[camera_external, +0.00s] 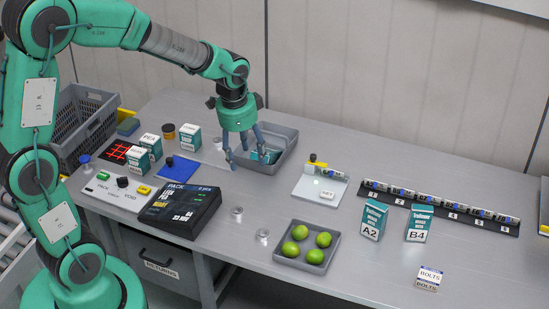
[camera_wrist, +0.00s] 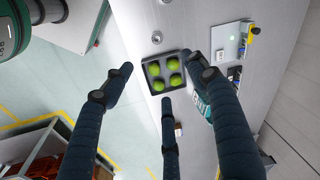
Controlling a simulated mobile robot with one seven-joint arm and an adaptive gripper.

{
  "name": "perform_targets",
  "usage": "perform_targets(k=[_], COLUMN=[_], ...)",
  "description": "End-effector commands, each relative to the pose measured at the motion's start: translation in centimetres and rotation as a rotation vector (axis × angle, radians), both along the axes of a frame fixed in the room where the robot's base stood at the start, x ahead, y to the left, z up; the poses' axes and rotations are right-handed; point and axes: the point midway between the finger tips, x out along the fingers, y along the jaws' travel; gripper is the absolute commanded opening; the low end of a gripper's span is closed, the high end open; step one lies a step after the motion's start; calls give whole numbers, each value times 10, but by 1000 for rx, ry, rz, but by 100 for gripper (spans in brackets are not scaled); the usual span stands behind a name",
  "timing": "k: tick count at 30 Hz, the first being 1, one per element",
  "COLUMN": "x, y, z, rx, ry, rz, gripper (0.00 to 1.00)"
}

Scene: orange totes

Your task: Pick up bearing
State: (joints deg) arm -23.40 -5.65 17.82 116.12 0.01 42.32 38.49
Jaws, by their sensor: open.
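Small silver ring-shaped pieces that look like bearings lie on the grey table: one (camera_external: 237,213) right of the dark pack display, another (camera_external: 263,236) nearer the front edge. A similar silver piece (camera_external: 218,143) lies near the grey bin, partly hard to make out. In the wrist view one ring (camera_wrist: 156,37) lies above the fruit tray. My gripper (camera_external: 246,158) hangs over the left side of the grey bin, its three fingers spread and empty. Its fingers also show in the wrist view (camera_wrist: 158,76). It is apart from the two front rings.
A grey bin (camera_external: 285,153) holding a teal box is beneath my gripper. A dark tray (camera_external: 282,261) of green fruits stands near the front. The dark display (camera_external: 180,211), boxes A2 (camera_external: 372,221) and B4 (camera_external: 419,224), and a battery rack (camera_external: 440,207) surround clear table.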

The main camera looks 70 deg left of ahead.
Motion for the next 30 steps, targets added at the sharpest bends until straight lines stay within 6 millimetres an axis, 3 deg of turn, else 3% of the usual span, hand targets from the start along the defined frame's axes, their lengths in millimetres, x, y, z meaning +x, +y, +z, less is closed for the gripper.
perform_targets(k=[9,15,21,30], x=[12,9,5,4], y=[80,118,136,139], z=[-96,-150,-178,-182], rx=[-24,-43,-54,-55], ry=[94,135,152,154], rz=[-64,-104,-126,-132], gripper=[58,58,58,58])
